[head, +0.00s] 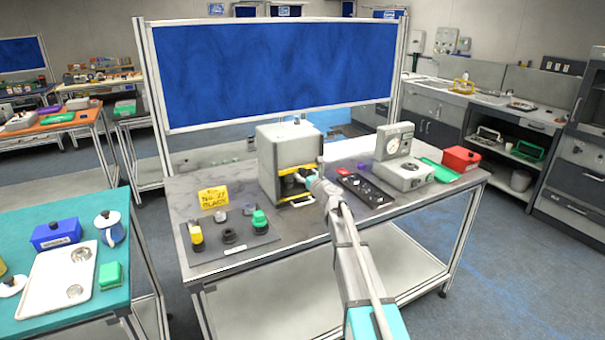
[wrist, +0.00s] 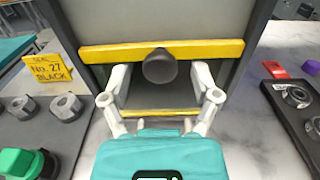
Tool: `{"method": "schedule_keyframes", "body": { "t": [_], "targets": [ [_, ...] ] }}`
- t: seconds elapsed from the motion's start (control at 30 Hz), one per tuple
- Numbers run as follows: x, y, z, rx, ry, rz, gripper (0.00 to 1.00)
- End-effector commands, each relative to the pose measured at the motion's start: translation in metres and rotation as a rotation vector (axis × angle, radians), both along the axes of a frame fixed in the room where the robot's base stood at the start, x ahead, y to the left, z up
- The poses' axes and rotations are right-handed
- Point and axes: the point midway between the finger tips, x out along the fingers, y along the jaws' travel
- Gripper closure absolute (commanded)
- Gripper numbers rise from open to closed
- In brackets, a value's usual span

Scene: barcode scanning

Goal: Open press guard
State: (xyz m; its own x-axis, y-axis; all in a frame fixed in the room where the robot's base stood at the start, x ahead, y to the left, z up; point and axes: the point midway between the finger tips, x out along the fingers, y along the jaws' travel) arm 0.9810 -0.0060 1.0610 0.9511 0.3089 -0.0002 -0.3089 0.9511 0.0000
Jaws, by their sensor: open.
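The press (head: 285,147) is a pale grey box on the middle table. In the wrist view its guard is a grey panel (wrist: 158,20) with a yellow bar (wrist: 215,50) along its lower edge. A dark round knob (wrist: 160,66) sticks out from the middle of the bar. An opening shows below the bar, with a yellow strip (wrist: 155,113) at its base. My gripper (wrist: 162,78) is open, with one pale finger on each side of the knob. Whether the fingers touch it, I cannot tell. In the head view my gripper (head: 308,177) is at the press front and partly hides it.
Left of the press are a yellow sign (head: 213,197) and a dark mat (head: 235,250) with several small parts. Right of it are a black control panel (head: 367,191), a dial gauge device (head: 405,165) and a red box (head: 460,159). A blue board (head: 280,70) stands behind.

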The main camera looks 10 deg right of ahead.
Motion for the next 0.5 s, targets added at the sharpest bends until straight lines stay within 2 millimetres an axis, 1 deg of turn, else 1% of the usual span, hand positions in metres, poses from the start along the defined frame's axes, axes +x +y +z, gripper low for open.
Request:
{"method": "schedule_keyframes", "body": {
  "t": [0.03,0.17,0.5],
  "targets": [
    [0.0066,0.0016,0.0000,0.000,0.000,0.000,0.21],
    [0.0129,0.0041,0.0000,0.000,0.000,0.000,0.21],
    [0.0146,0.0054,0.0000,0.000,0.000,0.001,0.21]
  ]
}}
